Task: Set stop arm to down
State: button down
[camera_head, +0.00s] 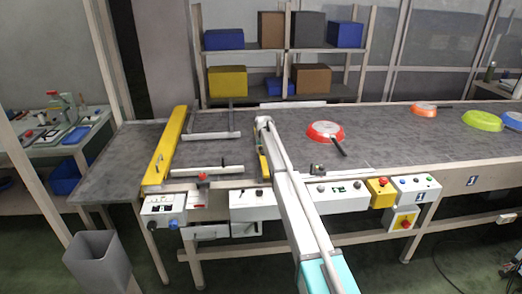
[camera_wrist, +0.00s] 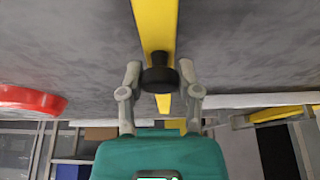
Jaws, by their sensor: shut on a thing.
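The stop arm is a yellow bar with a black knob. In the wrist view the yellow bar (camera_wrist: 155,22) runs down from the top edge, and the black knob (camera_wrist: 158,79) sits between the fingers of my gripper (camera_wrist: 160,70), which is shut on it. In the head view a short part of the yellow bar (camera_head: 264,167) shows just left of my arm, low over the grey conveyor table. My arm hides the rest of the bar and the knob there, and the fingers cannot be made out.
A red pan (camera_head: 326,132) lies on the conveyor (camera_head: 390,145) right of my arm. Orange, green and blue pans are farther right. A long yellow bar (camera_head: 165,150) stands at the table's left end. Control boxes (camera_head: 416,187) line the front edge. Shelves (camera_head: 285,48) stand behind.

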jog(key=shift+s+a, duration=0.1)
jog(key=shift+a, duration=0.05)
jog(key=shift+c, duration=1.5)
grip_release()
jog(key=shift+f, duration=0.2)
jog(key=shift+w+r, duration=0.1)
jog(key=shift+w, duration=0.1)
jog(key=shift+r, duration=0.1)
